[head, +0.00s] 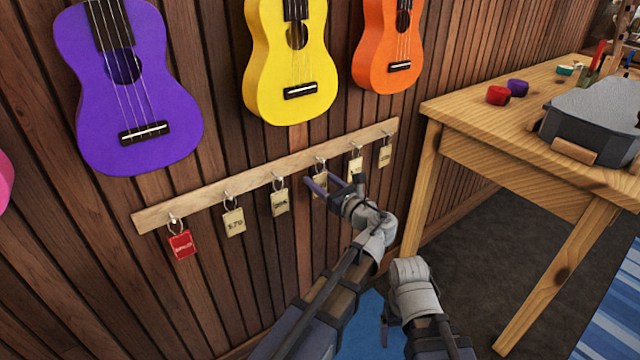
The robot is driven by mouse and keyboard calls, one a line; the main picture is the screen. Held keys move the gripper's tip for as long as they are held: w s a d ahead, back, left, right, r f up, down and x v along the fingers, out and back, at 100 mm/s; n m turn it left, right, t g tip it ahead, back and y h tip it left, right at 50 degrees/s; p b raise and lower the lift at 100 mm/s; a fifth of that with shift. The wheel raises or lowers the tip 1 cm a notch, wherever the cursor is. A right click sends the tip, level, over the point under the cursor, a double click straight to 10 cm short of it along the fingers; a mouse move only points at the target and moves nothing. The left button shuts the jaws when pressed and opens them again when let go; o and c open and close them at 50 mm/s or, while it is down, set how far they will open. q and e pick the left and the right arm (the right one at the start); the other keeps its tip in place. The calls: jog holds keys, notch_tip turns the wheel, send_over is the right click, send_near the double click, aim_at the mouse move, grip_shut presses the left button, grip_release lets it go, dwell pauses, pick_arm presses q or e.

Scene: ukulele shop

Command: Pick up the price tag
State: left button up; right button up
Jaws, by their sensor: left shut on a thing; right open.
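Several price tags hang by rings from hooks on a wooden rail (262,172) on the wall. My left gripper (322,187) is at the fourth tag from the left, a tan price tag (320,180), and is shut on it. Its ring still appears to be at its hook, and the fingers partly cover the tag. To its left hang two tan tags (280,202) (234,222) and a red tag (182,245). To its right hang two more tan tags (355,166) (385,155). My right gripper (385,328) is low in the picture, mostly hidden behind its wrist, open and away from the tags.
A purple ukulele (160,105), a yellow ukulele (292,70) and an orange ukulele (390,50) hang above the rail. A wooden table (465,110) at right holds a grey case (595,115), a red object (498,95) and a purple one (518,87). Its leg stands near my arms.

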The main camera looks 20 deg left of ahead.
pick_arm(q)
jog(key=shift+r, duration=0.2)
jog(key=shift+c, duration=0.3)
pick_arm(e)
jog(key=shift+r, duration=0.25)
pick_arm(q)
jog(key=shift+r+p, duration=0.35)
jog(key=shift+p, duration=0.2)
pick_arm(e)
jog(key=shift+d+r, duration=0.15)
jog(key=shift+r, duration=0.15)
jog(key=shift+r, duration=0.1)
